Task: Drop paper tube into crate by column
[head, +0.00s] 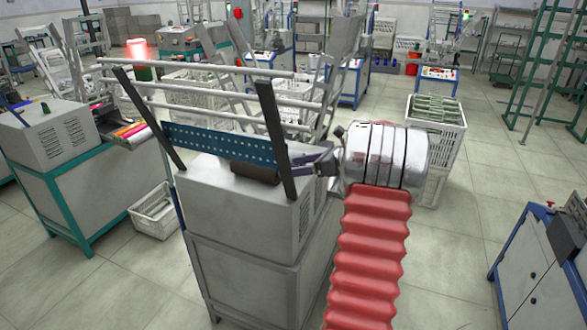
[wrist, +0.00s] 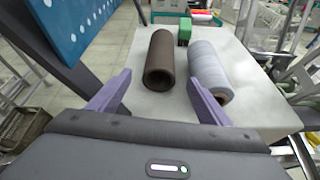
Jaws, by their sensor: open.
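A brown hollow tube (wrist: 160,58), which looks like the paper tube, lies on the pale machine top (wrist: 130,110) in the wrist view. In the head view the tube (head: 254,173) lies on top of the grey machine, below a blue perforated plate. My gripper (wrist: 159,77) is open, its purple fingers on either side of the tube's near end, apart from it. The head view shows my gripper (head: 309,165) just right of the tube. A white crate (head: 153,213) stands on the floor left of the machine; I cannot tell whether it is the crate by the column.
A grey-blue wound roll (wrist: 207,70) lies right of the tube, close to the right finger. A small green block (wrist: 185,31) sits behind them. The slanted frame and blue plate (head: 220,145) rise over the machine. Stacked crates (head: 437,139) stand at the right.

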